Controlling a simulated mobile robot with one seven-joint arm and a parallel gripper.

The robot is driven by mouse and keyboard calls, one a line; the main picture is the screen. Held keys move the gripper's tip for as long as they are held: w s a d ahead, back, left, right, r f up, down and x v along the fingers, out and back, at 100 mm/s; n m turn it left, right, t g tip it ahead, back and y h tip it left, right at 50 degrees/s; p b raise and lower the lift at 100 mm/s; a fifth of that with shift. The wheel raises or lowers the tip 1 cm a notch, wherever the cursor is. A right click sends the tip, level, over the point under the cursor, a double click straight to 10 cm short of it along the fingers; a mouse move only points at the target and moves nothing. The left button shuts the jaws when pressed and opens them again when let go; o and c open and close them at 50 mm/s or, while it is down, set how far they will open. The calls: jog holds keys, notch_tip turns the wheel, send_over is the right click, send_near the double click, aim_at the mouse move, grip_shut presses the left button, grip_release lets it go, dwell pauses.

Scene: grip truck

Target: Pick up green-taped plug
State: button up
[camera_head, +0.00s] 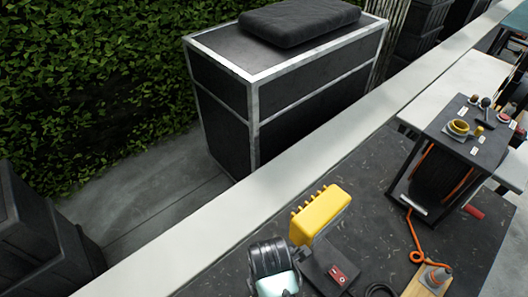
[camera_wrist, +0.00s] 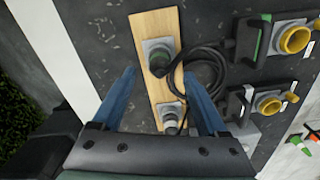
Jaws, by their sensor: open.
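In the wrist view, my gripper (camera_wrist: 159,73) is open, its two blue fingers spread to either side of a wooden board (camera_wrist: 153,25). A dark plug (camera_wrist: 159,62) with a black cable stands on a grey plate on the board, in line with the gap between the fingertips. It may carry a green mark, but this is too small to be sure. A second, greyer plug (camera_wrist: 171,120) stands on the board nearer the palm, also between the fingers. Neither plug is visibly gripped. In the head view, part of the board (camera_head: 416,288) shows at the bottom edge.
Black cable (camera_wrist: 208,68) coils right of the board. Dark units with yellow rings (camera_wrist: 294,40) stand further right. In the head view, a yellow pronged block (camera_head: 320,212), a red-switch box (camera_head: 328,272) and a framed reel (camera_head: 440,165) stand on the dark worktop (camera_head: 372,190).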

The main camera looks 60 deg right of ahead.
jog(key=shift+w+a+f+p, duration=0.1)
jog(key=shift+f+p, duration=0.15)
jog(key=shift+f, duration=0.9)
jog(key=shift+s+a+f+p, duration=0.1)
jog(key=shift+a+f+p, duration=0.1)
jog(key=shift+f, duration=0.9)
jog(key=shift+w+a+f+p, duration=0.1)
jog(key=shift+f+p, duration=0.15)
jog(key=shift+f, duration=0.9)
jog(key=shift+d, duration=0.1)
grip_shut()
